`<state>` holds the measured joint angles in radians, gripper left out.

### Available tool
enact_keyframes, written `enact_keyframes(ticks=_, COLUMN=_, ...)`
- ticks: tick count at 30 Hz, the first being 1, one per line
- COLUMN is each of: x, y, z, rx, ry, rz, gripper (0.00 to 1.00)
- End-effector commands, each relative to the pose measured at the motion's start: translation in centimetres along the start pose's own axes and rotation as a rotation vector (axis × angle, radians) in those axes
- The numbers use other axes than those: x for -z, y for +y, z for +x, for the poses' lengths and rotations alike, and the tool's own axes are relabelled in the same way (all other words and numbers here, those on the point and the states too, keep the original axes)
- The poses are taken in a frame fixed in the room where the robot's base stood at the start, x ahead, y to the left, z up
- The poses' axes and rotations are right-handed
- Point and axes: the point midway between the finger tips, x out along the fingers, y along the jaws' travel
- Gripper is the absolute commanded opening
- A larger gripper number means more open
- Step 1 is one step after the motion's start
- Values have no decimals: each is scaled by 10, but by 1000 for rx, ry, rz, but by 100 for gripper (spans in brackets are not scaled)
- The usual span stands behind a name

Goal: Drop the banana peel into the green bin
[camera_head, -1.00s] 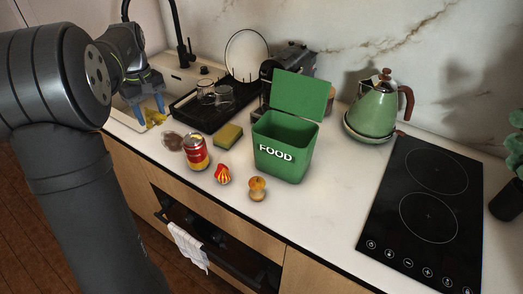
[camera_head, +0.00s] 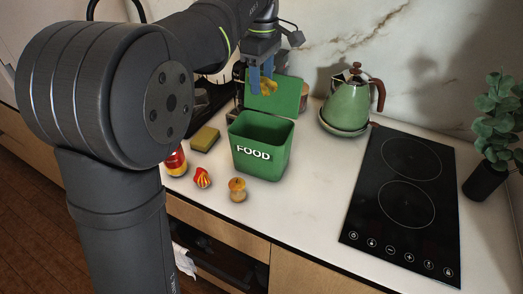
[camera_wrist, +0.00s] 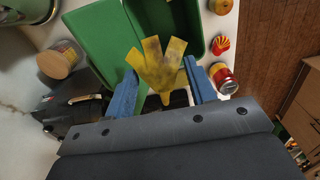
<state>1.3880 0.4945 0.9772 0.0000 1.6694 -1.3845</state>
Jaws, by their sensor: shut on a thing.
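The banana peel (camera_wrist: 160,68) is yellow with dark specks and hangs between the blue fingers of my gripper (camera_wrist: 163,98) in the wrist view. My gripper (camera_head: 262,80) is shut on the peel (camera_head: 269,88) in the head view, above the back of the green bin. The green bin (camera_head: 258,162) is marked FOOD and stands on the counter with its lid (camera_head: 285,95) raised at the back. In the head view the peel overlaps the raised lid. In the wrist view the bin (camera_wrist: 187,14) lies beyond the peel, its opening partly covered.
A green kettle (camera_head: 349,103) and a black cooktop (camera_head: 405,195) are to the right. Counter in front of the cooktop's left is clear.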

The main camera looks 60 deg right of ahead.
Motion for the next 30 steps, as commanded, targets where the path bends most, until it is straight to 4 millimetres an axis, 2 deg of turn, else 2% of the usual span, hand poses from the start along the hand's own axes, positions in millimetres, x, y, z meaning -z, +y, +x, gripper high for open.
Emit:
enact_keyframes(ticks=5, x=-8, y=1, z=5, rx=1, ry=0, rz=-4, gripper=29)
enact_keyframes(ticks=18, x=-7, y=0, z=52, rx=2, ry=0, rz=-4, gripper=29)
enact_keyframes(ticks=30, x=-7, y=1, z=58, rx=0, ry=0, rz=-3, gripper=29)
